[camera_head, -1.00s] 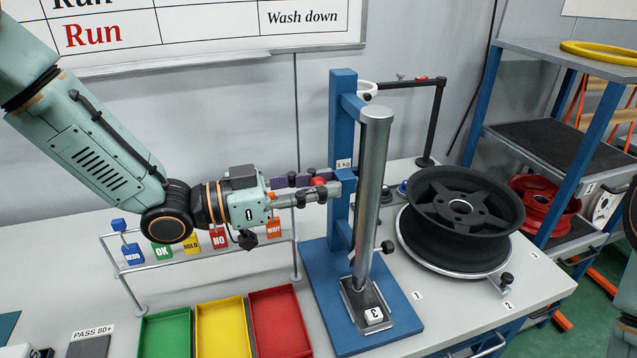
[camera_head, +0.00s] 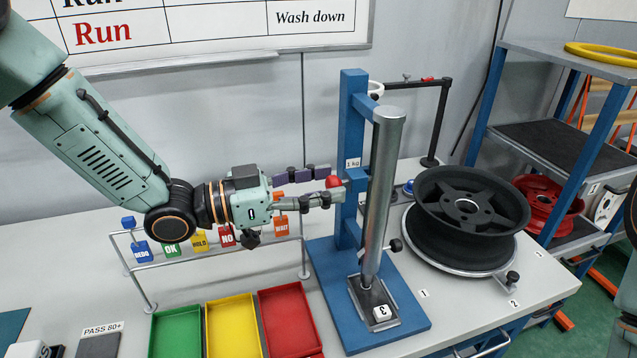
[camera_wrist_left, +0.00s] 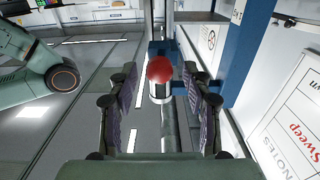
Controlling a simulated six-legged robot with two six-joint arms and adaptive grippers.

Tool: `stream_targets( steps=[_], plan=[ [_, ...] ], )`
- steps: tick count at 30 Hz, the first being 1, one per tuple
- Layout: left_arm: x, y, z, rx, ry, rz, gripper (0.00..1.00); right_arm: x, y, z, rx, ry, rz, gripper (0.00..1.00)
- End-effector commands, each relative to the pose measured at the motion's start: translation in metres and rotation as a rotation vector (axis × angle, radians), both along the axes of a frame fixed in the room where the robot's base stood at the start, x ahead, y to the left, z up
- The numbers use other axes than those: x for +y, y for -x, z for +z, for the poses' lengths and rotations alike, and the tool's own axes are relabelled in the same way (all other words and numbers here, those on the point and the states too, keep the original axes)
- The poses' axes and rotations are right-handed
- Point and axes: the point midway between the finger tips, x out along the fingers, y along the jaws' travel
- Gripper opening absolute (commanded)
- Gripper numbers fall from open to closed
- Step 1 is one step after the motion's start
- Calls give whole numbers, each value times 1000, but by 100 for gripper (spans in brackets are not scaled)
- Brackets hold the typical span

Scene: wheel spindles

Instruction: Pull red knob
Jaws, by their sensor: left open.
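The red knob (camera_head: 333,182) sits on the left side of the blue upright stand (camera_head: 353,120), beside the tilted metal cylinder (camera_head: 382,190). My left gripper (camera_head: 322,184) comes in from the left and is open. Its fingertips are on either side of the knob, with visible gaps. In the left wrist view the knob (camera_wrist_left: 159,69) shows as a red ball in the gap at the fingertips, in front of a silver collar. Only the edge of my right arm shows at the right of the head view; its gripper is out of view.
A rail with several coloured tags (camera_head: 199,240) stands below my left arm. Green, yellow and red (camera_head: 288,318) trays lie in front. A black wheel (camera_head: 468,200) rests on a round plate to the right of the stand. A shelf rack (camera_head: 545,140) stands behind it.

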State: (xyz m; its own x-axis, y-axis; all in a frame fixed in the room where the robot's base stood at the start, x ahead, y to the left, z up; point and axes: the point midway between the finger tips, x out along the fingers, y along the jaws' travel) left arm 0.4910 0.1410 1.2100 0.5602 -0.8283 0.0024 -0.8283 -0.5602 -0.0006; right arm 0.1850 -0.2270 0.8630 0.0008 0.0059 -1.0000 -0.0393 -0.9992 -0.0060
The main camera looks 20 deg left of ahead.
Motion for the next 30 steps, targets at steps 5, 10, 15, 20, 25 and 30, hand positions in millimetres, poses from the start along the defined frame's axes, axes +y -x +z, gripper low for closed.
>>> stream_targets(
  steps=[5,10,15,20,25,30],
  plan=[
    [1,1,0,1,1,0,50,0,0,0,0,0,0,48],
    [8,5,1,1,4,3,50,0,0,0,0,0,0,48],
    [20,12,1,0,6,4,50,0,0,0,0,0,0,48],
    [29,18,1,1,6,3,50,0,0,0,0,0,0,48],
    [38,25,1,1,6,2,50,0,0,0,0,0,0,48],
    [46,31,2,-1,7,-2,50,0,0,0,0,0,0,48]
  ],
)
